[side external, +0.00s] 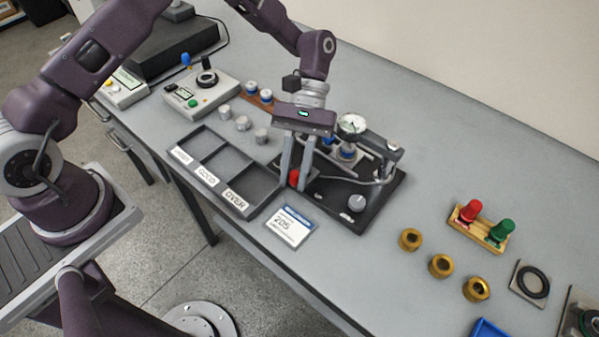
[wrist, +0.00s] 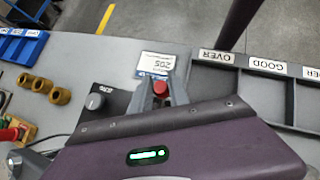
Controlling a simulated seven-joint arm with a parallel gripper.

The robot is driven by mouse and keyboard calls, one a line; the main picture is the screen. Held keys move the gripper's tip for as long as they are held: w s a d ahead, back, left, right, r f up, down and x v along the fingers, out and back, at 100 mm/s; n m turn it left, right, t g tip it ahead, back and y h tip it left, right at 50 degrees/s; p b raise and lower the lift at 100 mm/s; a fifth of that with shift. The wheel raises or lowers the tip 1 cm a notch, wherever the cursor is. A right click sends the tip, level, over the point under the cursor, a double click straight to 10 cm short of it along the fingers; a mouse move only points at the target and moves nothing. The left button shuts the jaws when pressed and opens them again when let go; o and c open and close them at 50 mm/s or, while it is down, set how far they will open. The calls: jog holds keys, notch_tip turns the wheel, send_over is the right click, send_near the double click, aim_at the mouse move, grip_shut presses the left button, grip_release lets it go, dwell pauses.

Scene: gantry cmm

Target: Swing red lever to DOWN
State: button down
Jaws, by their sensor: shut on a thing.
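The red lever knob (side external: 294,176) is at the front left of the black gauge fixture (side external: 335,212) in the side external view. My gripper (side external: 299,184) points down over it, with its two grey fingers shut on the knob. In the wrist view the red knob (wrist: 161,86) shows between the fingertips of my gripper (wrist: 161,92). The lever's arm and any UP or DOWN marking are hidden behind the fingers and the gripper body. A dial gauge (side external: 351,125) stands on the fixture just behind my gripper.
A tray (side external: 243,207) with labelled compartments lies left of the fixture, close to my fingers. A label card (side external: 290,226) lies in front. A grey knob (side external: 356,203) is on the fixture's right part. Brass rings (side external: 441,265) stand further right, with bare table between.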

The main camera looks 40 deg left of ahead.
jog(key=shift+w+a+m+g+y, duration=0.15)
jog(key=shift+a+m+y, duration=0.25)
jog(key=shift+m+y, duration=0.6)
jog(key=shift+a+m+g+y, duration=0.3)
jog(key=shift+m+y, duration=0.4)
jog(key=shift+m, duration=0.6)
jog(key=shift+a+f, duration=0.1)
jog(key=shift+a, duration=0.05)
jog(key=c, duration=1.3)
grip_release()
jog(key=shift+v, duration=3.55)
